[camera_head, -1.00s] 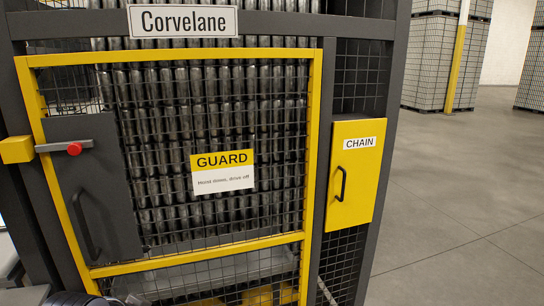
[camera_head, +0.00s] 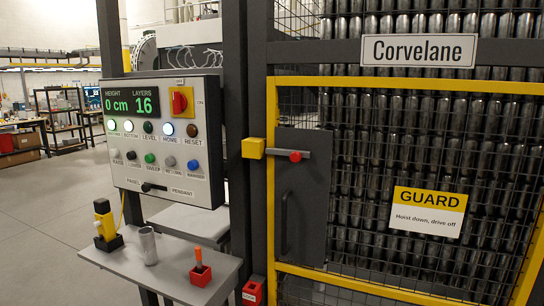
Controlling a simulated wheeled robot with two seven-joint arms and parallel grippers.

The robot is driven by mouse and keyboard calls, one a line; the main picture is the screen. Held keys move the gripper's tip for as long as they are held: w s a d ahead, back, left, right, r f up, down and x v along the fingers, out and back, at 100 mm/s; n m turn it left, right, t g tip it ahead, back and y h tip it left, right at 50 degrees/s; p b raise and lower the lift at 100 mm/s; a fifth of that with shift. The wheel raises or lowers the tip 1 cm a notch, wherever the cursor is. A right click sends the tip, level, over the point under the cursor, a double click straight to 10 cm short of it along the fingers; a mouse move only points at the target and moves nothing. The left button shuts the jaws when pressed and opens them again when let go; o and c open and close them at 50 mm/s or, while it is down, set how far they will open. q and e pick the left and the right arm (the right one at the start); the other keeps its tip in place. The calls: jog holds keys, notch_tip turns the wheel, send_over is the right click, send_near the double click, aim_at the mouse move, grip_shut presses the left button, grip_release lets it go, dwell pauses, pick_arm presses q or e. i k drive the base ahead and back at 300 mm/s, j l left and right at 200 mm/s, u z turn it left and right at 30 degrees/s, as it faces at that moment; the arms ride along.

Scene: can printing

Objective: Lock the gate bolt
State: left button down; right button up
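The gate bolt (camera_head: 278,153) is a short grey horizontal bar with a red knob (camera_head: 296,156) near its right part. It lies across the top of a dark grey panel (camera_head: 307,215) on the yellow-framed gate. The bar's left end meets a yellow block (camera_head: 253,148) on the post; I cannot tell whether it goes inside. The gate (camera_head: 273,215) appears closed, with its yellow frame against the dark post. The panel has a dark vertical handle (camera_head: 284,224). Neither of my grippers shows in the head view.
A control panel (camera_head: 165,140) with a lit display, buttons and a red switch stands left of the gate. Below it, a grey shelf (camera_head: 165,280) holds a yellow-black device (camera_head: 104,222), a metal can (camera_head: 148,246) and a red holder (camera_head: 200,275). Open floor lies at far left.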

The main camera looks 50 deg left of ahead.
aim_at(295, 155)
jog(key=u, duration=1.65)
